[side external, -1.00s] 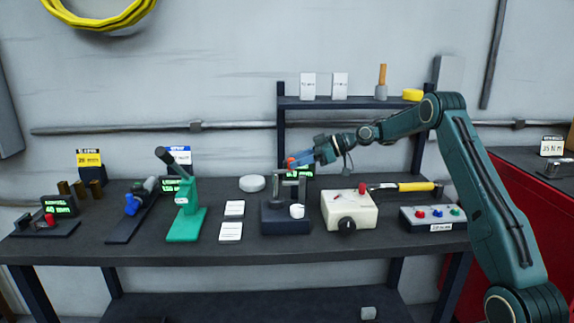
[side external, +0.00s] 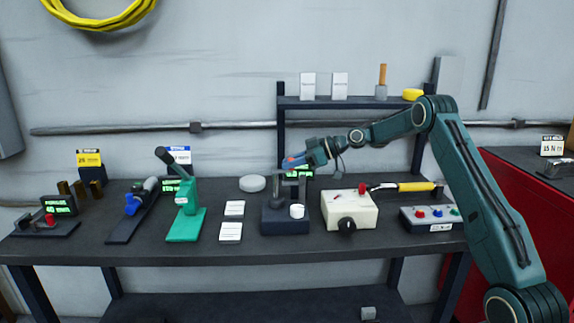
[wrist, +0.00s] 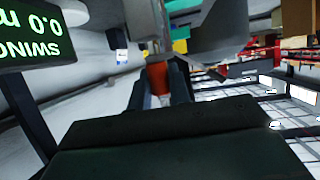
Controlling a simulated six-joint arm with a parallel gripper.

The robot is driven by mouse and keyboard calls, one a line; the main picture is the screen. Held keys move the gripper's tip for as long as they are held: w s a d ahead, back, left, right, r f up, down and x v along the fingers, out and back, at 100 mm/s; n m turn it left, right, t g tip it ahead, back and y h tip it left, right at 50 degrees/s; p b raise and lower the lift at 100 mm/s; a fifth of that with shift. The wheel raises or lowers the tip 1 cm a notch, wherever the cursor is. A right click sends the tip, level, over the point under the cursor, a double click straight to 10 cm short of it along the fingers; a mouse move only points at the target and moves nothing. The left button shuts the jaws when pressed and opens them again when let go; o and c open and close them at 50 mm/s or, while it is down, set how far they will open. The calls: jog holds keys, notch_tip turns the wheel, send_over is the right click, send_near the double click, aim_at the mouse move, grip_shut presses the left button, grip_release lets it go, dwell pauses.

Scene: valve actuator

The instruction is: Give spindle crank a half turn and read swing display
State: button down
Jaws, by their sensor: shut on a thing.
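The spindle crank belongs to a dark block-shaped device (side external: 285,218) in the middle of the bench. Its red-orange handle (wrist: 158,78) stands between my two dark fingers in the wrist view. My gripper (side external: 290,162) is shut on that handle at the top of the device, reaching in from the right. In the side view the display (side external: 303,172) is partly hidden behind the device and too small to read.
A cream box with a black knob (side external: 349,210) stands close right of the device, with a button box (side external: 430,218) beyond. A shelf (side external: 350,103) stands behind.

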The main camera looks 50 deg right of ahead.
jog(key=shift+w+d+n+g+y, duration=0.2)
jog(key=shift+w+n+g+y, duration=0.1)
jog(key=shift+n+g+y, duration=0.45)
jog(key=c, duration=1.3)
grip_release()
jog(key=v, duration=0.7)
jog(key=shift+s+r, duration=0.2)
jog(key=shift+s, duration=0.05)
jog(key=shift+d, duration=0.15)
